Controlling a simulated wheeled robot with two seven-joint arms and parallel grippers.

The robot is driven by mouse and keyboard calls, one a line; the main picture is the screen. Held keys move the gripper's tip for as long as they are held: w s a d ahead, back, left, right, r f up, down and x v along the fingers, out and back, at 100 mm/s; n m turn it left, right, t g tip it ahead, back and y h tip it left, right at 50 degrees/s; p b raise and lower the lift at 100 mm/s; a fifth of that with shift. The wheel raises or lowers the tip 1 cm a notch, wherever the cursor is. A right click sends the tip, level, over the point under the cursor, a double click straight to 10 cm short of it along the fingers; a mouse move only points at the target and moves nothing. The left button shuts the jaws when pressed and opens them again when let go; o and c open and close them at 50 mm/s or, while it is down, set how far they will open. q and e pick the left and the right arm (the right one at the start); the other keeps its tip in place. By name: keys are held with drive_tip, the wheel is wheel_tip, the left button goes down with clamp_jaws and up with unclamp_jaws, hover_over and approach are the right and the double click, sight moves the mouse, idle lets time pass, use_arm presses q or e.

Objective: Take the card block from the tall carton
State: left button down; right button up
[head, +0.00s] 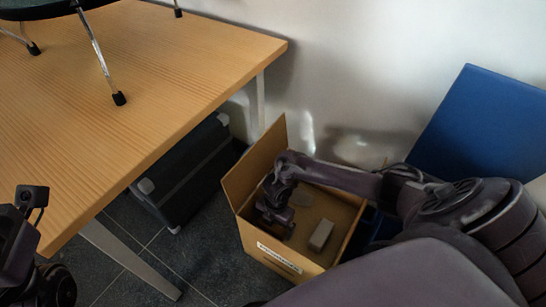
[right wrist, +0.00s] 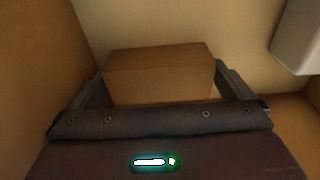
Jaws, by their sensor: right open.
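The tall carton (head: 347,212) stands open on the floor to the right of the table, its left flap raised. My right gripper (head: 276,217) reaches down inside it near the left side. In the right wrist view the card block (right wrist: 160,75), a plain brown box shape, lies between the two spread fingers. A gap shows between the block and each finger, so the gripper is open around it and not closed on it. In the head view the gripper hides most or all of the block. Part of my left arm shows at the left edge, but its fingers cannot be seen.
A grey block (head: 321,235) stands in the carton to the right of the gripper; a pale object (right wrist: 298,36) shows at upper right in the wrist view. The wooden table (head: 150,90), a dark case (head: 185,172) and a blue panel (head: 485,125) surround the carton.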

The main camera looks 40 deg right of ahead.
drive_tip(key=c, duration=0.7)
